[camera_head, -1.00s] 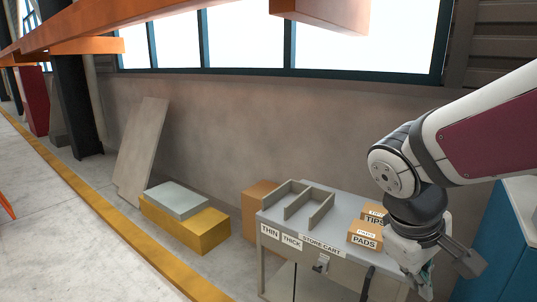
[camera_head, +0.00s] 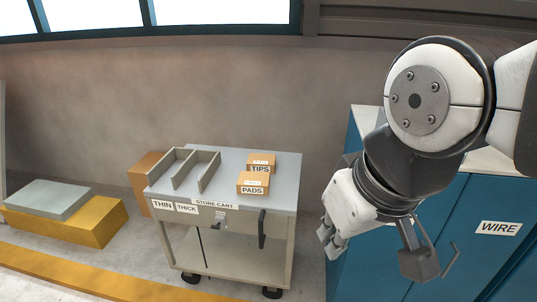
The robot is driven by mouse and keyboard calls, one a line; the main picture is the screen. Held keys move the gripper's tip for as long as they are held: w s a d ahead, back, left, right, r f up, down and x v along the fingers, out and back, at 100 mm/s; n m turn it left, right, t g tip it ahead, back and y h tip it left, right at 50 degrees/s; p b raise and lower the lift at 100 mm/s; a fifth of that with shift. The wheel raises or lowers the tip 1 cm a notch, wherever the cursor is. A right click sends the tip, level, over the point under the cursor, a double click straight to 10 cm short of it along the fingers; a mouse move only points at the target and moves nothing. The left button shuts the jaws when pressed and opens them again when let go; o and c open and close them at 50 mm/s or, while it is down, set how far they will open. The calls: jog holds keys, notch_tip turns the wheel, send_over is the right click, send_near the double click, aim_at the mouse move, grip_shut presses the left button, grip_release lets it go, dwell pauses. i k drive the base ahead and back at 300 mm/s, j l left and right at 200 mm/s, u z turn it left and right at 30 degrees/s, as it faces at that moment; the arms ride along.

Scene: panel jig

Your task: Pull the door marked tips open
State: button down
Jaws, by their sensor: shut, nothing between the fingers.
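No door marked TIPS can be read in view. A blue cabinet (camera_head: 372,285) stands at the right, with a door marked WIRE (camera_head: 493,258). A dark bar handle (camera_head: 451,262) shows on the cabinet front, apparently on the WIRE door. My gripper (camera_head: 420,265) is shut and empty, pointing down in front of the cabinet, left of that handle in the picture. Whether it touches the cabinet I cannot tell. My arm and gripper hide much of the cabinet front left of the WIRE door, so any label there is hidden.
A store cart (camera_head: 228,272) stands left of the cabinet, with THIN and THICK slots, a small TIPS box (camera_head: 261,164) and a PADS box (camera_head: 252,184) on top. A yellow block (camera_head: 85,229) bearing a grey slab (camera_head: 48,200) lies at far left.

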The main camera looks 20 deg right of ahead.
aim_at(370, 272)
jog(key=z, duration=1.15)
